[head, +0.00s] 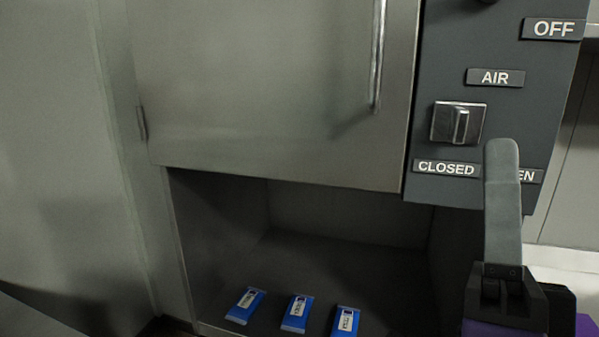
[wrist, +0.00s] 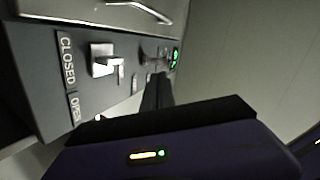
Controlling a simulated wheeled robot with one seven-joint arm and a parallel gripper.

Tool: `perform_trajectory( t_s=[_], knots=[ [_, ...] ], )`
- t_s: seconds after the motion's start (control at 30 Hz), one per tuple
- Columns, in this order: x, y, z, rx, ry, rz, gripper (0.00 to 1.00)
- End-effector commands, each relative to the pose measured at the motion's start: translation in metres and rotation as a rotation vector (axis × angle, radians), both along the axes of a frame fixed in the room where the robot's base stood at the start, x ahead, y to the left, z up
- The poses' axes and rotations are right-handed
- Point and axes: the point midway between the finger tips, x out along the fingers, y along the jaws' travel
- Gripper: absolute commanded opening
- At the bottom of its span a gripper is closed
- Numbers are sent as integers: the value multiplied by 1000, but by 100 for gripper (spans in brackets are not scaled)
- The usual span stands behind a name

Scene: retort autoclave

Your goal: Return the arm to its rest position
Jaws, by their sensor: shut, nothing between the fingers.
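My gripper (head: 502,150) stands at the lower right of the head view, fingers pointing up and shut together, with nothing held. It is in front of the dark control panel (head: 433,60) and covers part of the lower right label. In the wrist view my gripper (wrist: 157,88) shows as a dark finger shape beyond its housing. The AIR knob (head: 459,123) is left of the fingertips and looks apart from them. The knob also shows in the wrist view (wrist: 104,60). Whether the fingers touch the panel cannot be told.
The steel door (head: 265,90) is shut, with a vertical handle (head: 377,55) at its right. Below it is an open bay (head: 340,215) with three blue packs (head: 297,313) at its front. A pale wall (wrist: 250,60) lies right in the wrist view.

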Motion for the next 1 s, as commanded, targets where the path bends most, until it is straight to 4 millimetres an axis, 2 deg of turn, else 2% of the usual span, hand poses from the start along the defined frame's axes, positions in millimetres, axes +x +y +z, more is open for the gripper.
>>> perform_trajectory(
  t_s=[0.03,0.23,0.47,0.6,0.77,1.0],
  knots=[
    [1,-1,-19,-28,47,-40,0],
    [-1,-3,-97,-172,249,-201,0],
    [-23,-8,-191,-360,495,-339,0],
    [-46,-12,-245,-481,639,-393,0],
    [-82,-16,-301,-617,802,-431,0],
    [-152,-24,-372,-809,1040,-432,0]
  ],
)
